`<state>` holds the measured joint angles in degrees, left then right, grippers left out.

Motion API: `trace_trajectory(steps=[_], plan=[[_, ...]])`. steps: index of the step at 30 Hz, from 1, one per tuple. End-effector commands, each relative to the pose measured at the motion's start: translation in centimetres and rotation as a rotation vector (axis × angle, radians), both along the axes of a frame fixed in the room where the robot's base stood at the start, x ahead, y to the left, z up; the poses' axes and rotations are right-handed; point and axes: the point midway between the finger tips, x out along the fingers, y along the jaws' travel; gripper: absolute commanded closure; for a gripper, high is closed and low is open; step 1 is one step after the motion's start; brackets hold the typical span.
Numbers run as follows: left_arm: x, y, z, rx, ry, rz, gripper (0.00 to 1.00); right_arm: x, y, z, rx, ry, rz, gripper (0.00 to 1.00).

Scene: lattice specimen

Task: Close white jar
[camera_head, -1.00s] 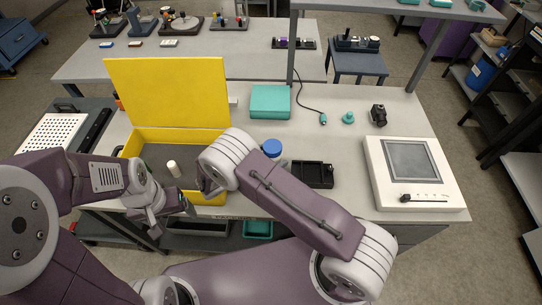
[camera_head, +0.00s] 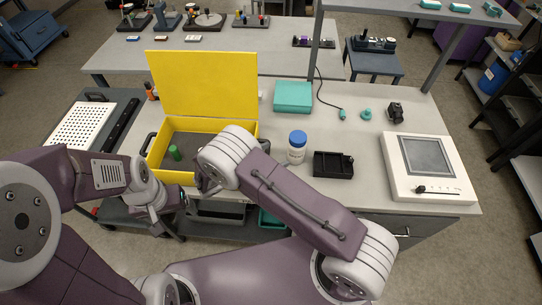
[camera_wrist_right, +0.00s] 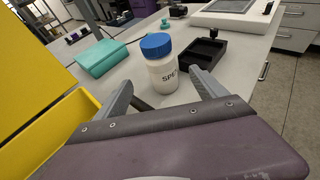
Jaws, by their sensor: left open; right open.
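The white jar (camera_head: 297,152) stands upright near the table's front edge, with a blue lid (camera_head: 298,137) on top. How tightly the lid sits cannot be told. In the right wrist view the jar (camera_wrist_right: 163,76) stands beyond and between the open fingers of my right gripper (camera_wrist_right: 163,96), with no contact visible. My right gripper's fingers are mostly hidden behind my own arm in the head view. My left gripper (camera_head: 178,212) is open in front of the table edge, left of the jar and well away from it, with nothing seen in it.
The open yellow case (camera_head: 163,176) stands left of the jar, its lid raised; a green cylinder (camera_head: 174,153) is inside. A black tray (camera_head: 334,172) sits just right of the jar. A teal box (camera_head: 293,96) lies behind. A white screen device (camera_head: 400,180) is at right.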

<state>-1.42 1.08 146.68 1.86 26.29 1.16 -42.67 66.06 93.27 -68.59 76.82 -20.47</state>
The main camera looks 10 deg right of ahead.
Motion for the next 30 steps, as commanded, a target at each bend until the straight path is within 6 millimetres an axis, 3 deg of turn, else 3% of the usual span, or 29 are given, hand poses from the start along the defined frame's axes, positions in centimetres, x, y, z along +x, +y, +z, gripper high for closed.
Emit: trace_trajectory(steps=[5,8,13,15,19,24,30], plan=[[0.0,0.0,0.0,0.000,0.000,0.000,0.19,-0.2,-0.4,0.1,0.016,0.000,-0.019,0.19],[0.0,0.0,0.0,0.000,0.000,0.000,0.19,-1.6,-2.2,0.6,0.107,0.000,-0.132,0.19],[0.0,0.0,0.0,0.000,0.000,0.000,0.19,-8.5,-6.7,1.9,0.496,-0.078,-0.612,0.19],[0.0,0.0,0.0,0.000,0.000,0.000,0.19,-11.5,-7.1,2.6,0.674,-0.160,-0.838,0.19],[0.0,0.0,0.0,0.000,0.000,0.000,0.19,-15.2,-6.3,4.1,0.971,-0.372,-1.223,0.19],[0.0,0.0,0.0,0.000,0.000,0.000,0.19,-16.6,-5.5,6.0,1.227,-0.656,-1.573,0.19],[0.0,0.0,0.0,0.000,0.000,0.000,0.19,-16.8,-5.6,6.9,1.331,-0.811,-1.720,0.19]])
